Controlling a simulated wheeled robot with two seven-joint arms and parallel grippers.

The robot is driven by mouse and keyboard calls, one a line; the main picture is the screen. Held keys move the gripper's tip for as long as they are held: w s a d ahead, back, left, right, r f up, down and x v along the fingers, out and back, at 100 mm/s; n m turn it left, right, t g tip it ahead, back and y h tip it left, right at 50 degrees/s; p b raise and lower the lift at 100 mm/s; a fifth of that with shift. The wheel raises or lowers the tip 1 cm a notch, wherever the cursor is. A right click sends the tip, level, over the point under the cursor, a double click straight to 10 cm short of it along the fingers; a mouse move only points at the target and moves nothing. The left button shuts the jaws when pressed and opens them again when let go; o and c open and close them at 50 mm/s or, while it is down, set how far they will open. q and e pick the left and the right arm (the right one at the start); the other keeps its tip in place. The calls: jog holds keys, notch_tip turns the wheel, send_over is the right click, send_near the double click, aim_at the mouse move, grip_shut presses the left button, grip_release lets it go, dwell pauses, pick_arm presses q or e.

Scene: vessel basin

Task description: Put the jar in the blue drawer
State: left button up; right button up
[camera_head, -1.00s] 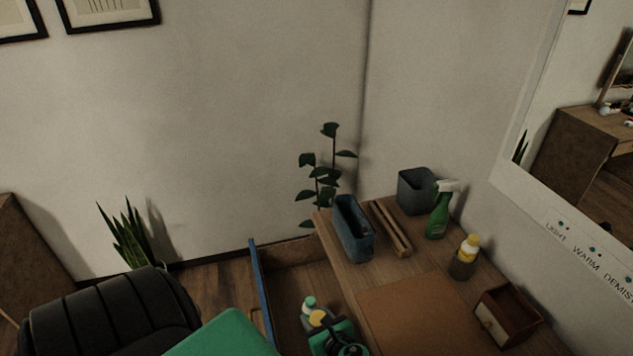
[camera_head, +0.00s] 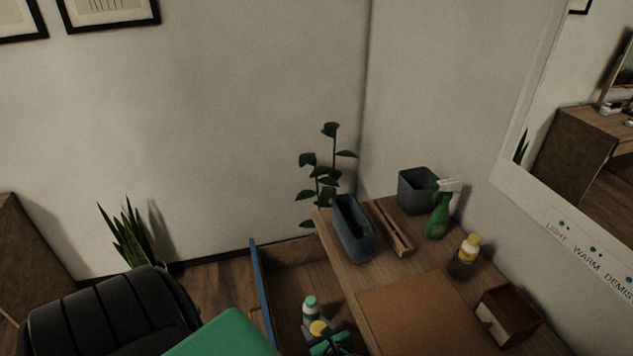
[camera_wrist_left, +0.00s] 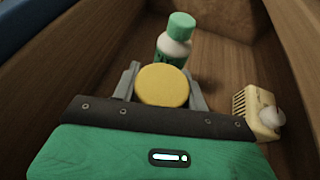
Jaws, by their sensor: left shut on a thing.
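The jar shows as a round yellow lid in the left wrist view (camera_wrist_left: 162,85), between the two fingers of my left gripper (camera_wrist_left: 163,88). Its body is hidden below the lid. In the head view the jar's lid (camera_head: 318,327) and my left gripper (camera_head: 325,338) are over or inside the open blue drawer (camera_head: 262,280). My left gripper is shut on the jar. I cannot tell whether the jar touches the drawer floor. My right gripper is out of view.
A white bottle with a green cap (camera_wrist_left: 174,42) stands in the drawer just beyond the jar. A small cream object (camera_wrist_left: 258,108) lies by the right wall. The desk (camera_head: 375,262) beside the drawer holds a blue bin (camera_head: 353,235) and a spray bottle (camera_head: 438,215).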

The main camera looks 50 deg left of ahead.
pick_arm(q)
jog(key=shift+f, duration=0.25)
jog(key=o, duration=1)
jog(key=shift+s, duration=0.1)
jog(key=shift+o, duration=0.2)
jog(key=shift+r, duration=0.35)
jog(key=b+v, duration=0.1)
jog(key=v, duration=0.6)
jog(key=shift+d+r, duration=0.25)
jog(key=shift+r, duration=0.1)
